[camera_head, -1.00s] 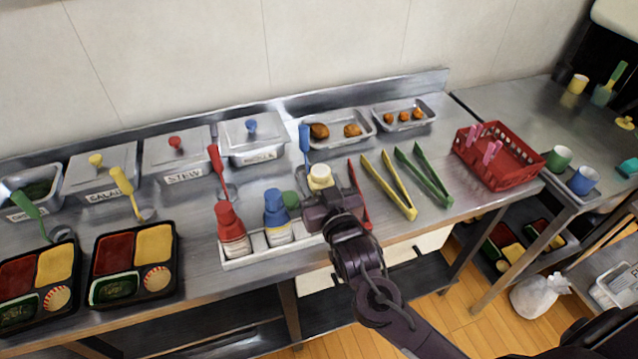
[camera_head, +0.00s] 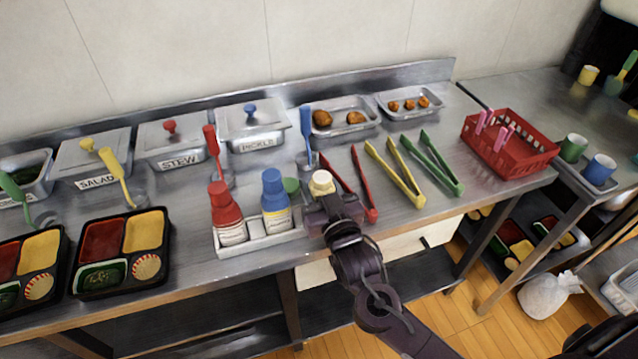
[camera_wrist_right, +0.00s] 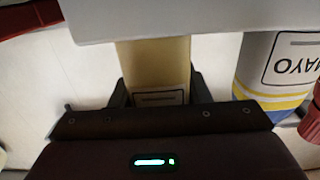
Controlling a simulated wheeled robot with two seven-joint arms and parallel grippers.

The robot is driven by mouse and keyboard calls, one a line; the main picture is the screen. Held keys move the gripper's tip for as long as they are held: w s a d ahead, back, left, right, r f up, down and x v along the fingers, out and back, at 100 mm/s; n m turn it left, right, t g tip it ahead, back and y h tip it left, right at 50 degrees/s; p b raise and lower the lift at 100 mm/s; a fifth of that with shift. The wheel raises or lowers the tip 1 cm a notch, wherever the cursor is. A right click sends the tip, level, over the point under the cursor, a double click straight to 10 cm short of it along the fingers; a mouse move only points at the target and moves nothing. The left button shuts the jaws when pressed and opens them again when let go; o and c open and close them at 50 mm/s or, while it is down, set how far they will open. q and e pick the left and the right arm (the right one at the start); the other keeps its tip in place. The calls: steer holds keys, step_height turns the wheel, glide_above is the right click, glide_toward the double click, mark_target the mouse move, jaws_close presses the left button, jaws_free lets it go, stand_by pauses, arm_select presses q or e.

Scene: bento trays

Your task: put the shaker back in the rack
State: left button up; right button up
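The shaker (camera_head: 322,183), with a pale cream cap, stands about upright at the right end of the bottle rack (camera_head: 262,243). My right gripper (camera_head: 333,204) is around it; its body and lower part are hidden in the head view. In the right wrist view the shaker's yellowish labelled body (camera_wrist_right: 155,65) is between the two dark fingers (camera_wrist_right: 158,92), which are shut on it. The pale rack wall (camera_wrist_right: 190,15) covers the shaker's lower end there. I cannot tell whether its base touches the rack floor. My left gripper is not in view.
A red bottle (camera_head: 227,210) and a blue-capped mayo bottle (camera_head: 275,198) fill the rack's other places. Red tongs (camera_head: 362,185) lie close right of my gripper, then yellow tongs (camera_head: 397,172) and green tongs (camera_head: 433,165). Black bento trays (camera_head: 122,250) stand at left.

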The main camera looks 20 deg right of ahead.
steer(key=shift+f+p, duration=0.15)
steer(key=shift+p, duration=0.45)
stand_by(0.7)
steer(key=o, duration=0.7)
steer(key=shift+c, duration=0.2)
steer(key=s+b, duration=0.1)
steer(key=s, duration=0.6)
steer(key=shift+s+d, duration=0.15)
steer(key=shift+s, duration=0.25)
